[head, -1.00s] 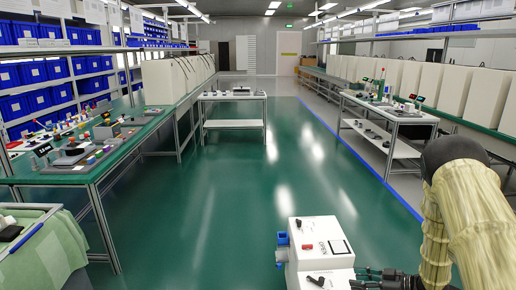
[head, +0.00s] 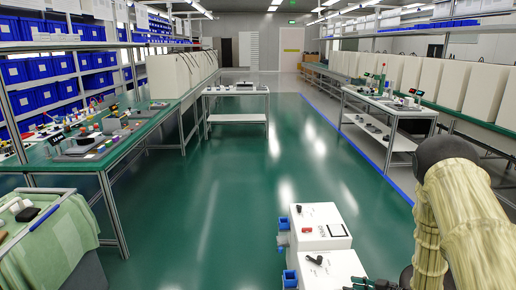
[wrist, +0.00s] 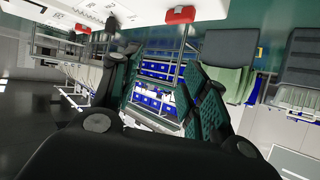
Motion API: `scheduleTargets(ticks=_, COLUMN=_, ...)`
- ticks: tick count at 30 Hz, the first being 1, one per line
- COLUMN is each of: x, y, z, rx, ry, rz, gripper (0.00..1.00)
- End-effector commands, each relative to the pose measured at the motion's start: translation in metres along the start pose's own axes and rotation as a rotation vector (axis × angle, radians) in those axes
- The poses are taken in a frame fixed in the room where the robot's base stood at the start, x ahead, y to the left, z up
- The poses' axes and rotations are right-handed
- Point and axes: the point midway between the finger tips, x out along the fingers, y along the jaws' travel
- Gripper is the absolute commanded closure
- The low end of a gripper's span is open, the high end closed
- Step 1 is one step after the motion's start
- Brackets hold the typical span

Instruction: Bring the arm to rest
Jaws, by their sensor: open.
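My gripper (wrist: 160,85) is open and empty in the wrist view, its two dark fingers spread apart with nothing between them. In the head view only a small dark piece of it shows at the bottom edge, beside my pale arm at the lower right. White box-shaped units (head: 320,226) with black knobs, a red switch and blue side parts stand at the bottom centre, close to the gripper. In the wrist view a white panel with red parts (wrist: 180,15) runs along the top, apart from the fingers.
A long green-topped bench (head: 90,150) with small items stands at the left. A cart with a green cloth (head: 60,240) is at the lower left. A white-topped trolley (head: 236,92) stands ahead, another table (head: 398,108) at the right. The green floor (head: 210,210) between them is clear.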

Motion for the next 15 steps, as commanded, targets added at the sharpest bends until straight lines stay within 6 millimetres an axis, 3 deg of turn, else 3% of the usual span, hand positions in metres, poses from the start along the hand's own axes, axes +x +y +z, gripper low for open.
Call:
scheduleTargets(ticks=8, x=0.029, y=-0.052, z=0.073, rx=0.155, ry=-0.127, rz=0.139, gripper=0.56)
scheduleTargets(ticks=15, x=0.026, y=-0.141, z=0.175, rx=0.368, ry=-0.38, rz=0.3, gripper=0.56)
